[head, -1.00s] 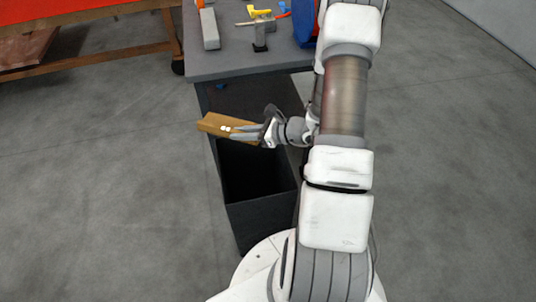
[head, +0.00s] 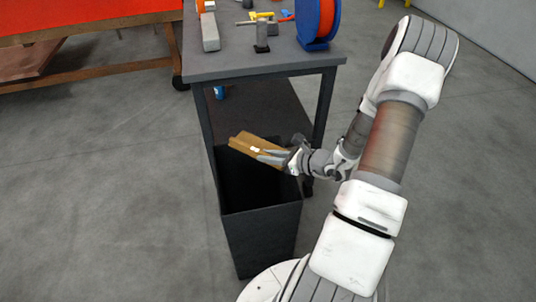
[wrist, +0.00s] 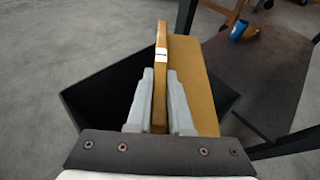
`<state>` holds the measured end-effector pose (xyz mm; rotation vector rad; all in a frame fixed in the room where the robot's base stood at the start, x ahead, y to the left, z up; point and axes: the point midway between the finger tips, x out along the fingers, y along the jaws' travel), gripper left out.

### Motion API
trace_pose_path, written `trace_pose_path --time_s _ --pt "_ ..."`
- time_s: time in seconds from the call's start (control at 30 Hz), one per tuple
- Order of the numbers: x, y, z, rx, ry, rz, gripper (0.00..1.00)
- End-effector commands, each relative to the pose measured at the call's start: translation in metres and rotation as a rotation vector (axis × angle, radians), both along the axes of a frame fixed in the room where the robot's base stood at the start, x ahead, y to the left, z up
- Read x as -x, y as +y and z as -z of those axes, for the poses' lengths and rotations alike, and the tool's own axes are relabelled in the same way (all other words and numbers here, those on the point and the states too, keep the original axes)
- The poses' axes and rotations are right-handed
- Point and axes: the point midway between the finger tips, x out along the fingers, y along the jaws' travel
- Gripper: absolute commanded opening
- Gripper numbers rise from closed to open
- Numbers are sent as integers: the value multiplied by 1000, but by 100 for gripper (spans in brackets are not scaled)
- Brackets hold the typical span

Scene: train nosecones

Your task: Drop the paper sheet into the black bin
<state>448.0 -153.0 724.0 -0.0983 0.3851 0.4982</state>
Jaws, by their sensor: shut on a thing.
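The paper sheet (head: 250,141) is tan-brown and looks folded, with a small white mark on it. My gripper (head: 262,155) is shut on it, and the sheet sticks out past the fingertips. In the wrist view the sheet (wrist: 199,85) stands between and beside the two grey fingers (wrist: 160,75). The black bin (head: 262,235) stands on the floor in front of the grey table, open at the top. In the head view the sheet overlaps the bin's far rim. In the wrist view the bin (wrist: 95,98) opens below the sheet and gripper, which hide part of it.
The grey table (head: 230,65) is behind the bin, with a blue and orange spool (head: 318,22) and several tools on top. A small blue object (head: 219,92) sits on its lower shelf. A red-topped table (head: 90,18) is at the far left. The floor to the left is clear.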

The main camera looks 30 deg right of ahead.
Motion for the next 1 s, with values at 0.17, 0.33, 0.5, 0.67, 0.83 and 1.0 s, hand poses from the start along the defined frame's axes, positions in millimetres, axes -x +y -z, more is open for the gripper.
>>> trace_pose_path --time_s 0.17,0.33,0.5,0.67,0.83,1.0 --pt "0 0 23 0 -1 0 0" --pt "0 0 27 0 -1 0 0" --pt "0 0 26 0 -1 0 0" --pt "0 0 26 1 0 0 46" --pt "0 0 26 1 0 0 54" --pt "0 -1 25 1 0 0 54"
